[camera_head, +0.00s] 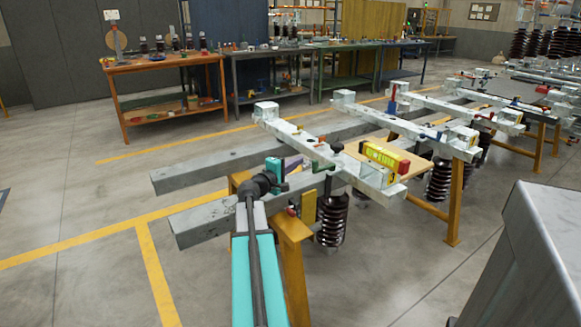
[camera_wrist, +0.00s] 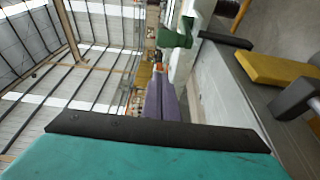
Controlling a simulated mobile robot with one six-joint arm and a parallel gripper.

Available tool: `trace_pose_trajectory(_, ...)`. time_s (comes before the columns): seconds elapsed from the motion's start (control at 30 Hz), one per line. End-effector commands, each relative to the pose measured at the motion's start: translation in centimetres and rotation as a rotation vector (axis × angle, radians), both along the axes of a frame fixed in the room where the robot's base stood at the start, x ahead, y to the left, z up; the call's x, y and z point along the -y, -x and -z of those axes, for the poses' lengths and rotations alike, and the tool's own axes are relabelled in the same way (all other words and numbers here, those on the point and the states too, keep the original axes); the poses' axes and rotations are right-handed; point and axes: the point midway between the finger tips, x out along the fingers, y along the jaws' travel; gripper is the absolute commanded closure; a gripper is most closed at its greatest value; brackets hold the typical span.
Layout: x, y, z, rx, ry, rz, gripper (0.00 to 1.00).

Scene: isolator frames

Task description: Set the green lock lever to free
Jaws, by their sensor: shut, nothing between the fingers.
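A green lever-like part (camera_head: 322,167) sits on the near pale beam (camera_head: 300,140) in the head view. A green part with a bent shape, probably the same lever, shows at the top of the wrist view (camera_wrist: 175,38). My gripper (camera_head: 297,161) is beside the beam, left of the green part. Its purple fingers lie together in the wrist view (camera_wrist: 158,78), shut and empty, pointing toward the green part and apart from it in the picture. The lever's exact setting cannot be told.
A yellow-green block with a red end (camera_head: 385,157) and a black knob (camera_head: 337,147) stand along the same beam. Dark ribbed insulators (camera_head: 332,222) hang below. A grey cabinet (camera_head: 530,260) stands at the lower right. Open floor lies left.

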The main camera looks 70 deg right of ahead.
Motion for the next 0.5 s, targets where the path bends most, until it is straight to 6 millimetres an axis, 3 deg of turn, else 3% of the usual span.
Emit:
trace_pose_trajectory(0.27, 2.1, 0.4, 0.0, 0.0, 0.0, 0.0, 1.0)
trace_pose_trajectory(0.5, 1.1, 1.6, 0.0, 0.0, 0.0, -0.001, 1.0)
